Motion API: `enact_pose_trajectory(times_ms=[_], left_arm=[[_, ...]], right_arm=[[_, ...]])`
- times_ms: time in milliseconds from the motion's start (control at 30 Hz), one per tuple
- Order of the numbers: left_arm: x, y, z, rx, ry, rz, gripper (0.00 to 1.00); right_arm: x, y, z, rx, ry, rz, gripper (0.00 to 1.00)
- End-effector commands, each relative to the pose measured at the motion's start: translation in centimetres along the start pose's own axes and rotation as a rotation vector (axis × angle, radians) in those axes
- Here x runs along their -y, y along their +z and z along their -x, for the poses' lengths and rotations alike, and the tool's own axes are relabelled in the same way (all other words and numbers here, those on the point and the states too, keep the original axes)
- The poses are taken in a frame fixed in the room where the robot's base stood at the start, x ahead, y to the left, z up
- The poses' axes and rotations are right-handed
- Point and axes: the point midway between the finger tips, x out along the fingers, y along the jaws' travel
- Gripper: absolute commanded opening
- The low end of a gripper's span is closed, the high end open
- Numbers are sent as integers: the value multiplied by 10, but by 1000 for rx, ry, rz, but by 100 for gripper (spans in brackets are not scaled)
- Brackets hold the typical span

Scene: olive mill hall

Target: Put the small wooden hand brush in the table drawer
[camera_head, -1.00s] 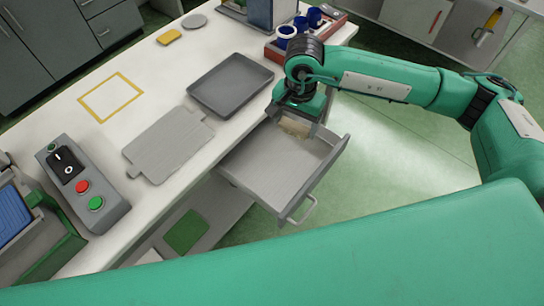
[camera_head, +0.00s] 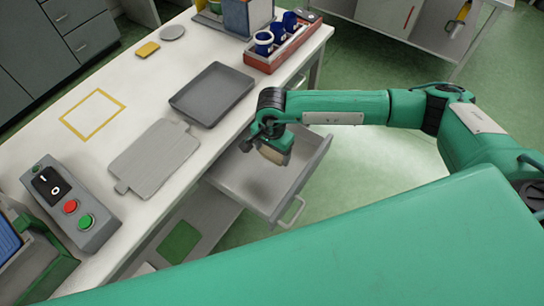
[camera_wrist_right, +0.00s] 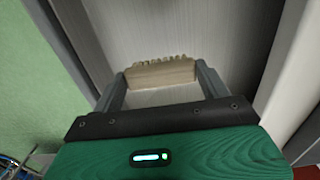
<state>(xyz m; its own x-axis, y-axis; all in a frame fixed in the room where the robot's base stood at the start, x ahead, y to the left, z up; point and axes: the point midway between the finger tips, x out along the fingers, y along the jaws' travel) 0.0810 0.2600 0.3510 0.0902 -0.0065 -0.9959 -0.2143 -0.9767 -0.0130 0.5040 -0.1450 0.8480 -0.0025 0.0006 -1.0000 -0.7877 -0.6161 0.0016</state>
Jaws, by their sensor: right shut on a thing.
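The small wooden hand brush (camera_head: 274,154) is a pale beige block held in my right gripper (camera_head: 268,146). In the right wrist view the brush (camera_wrist_right: 160,73) sits across the fingertips, its notched bristle edge pointing away from the palm. The right gripper (camera_wrist_right: 161,84) is shut on it. The table drawer (camera_head: 307,180) is pulled open, grey and empty inside apart from a dark shadow. The brush is over the back part of the drawer, seemingly above its floor. The exact height is hard to tell. My left gripper is out of view.
The white table (camera_head: 90,150) holds a dark tray (camera_head: 212,92), a grey board (camera_head: 155,158), a button box (camera_head: 75,212) and a red crate (camera_head: 285,50) with blue mugs. Floor is clear right of the drawer. My own green body part fills the lower foreground.

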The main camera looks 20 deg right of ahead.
Motion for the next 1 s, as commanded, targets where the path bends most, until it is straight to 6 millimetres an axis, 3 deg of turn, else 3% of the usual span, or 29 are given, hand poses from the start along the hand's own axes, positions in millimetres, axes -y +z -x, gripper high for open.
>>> enact_pose_trajectory(times_ms=[233,433,833,867,933,1000], left_arm=[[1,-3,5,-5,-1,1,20],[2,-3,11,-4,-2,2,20],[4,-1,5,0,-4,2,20],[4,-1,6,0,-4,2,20],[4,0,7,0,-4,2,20],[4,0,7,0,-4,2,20]], right_arm=[[0,0,-18,1,1,-2,55],[0,0,-47,0,1,-1,55],[0,0,-55,0,-1,0,55],[0,0,-54,0,-1,0,80],[0,0,-53,0,-1,0,94],[0,0,-53,0,-1,-1,98]])
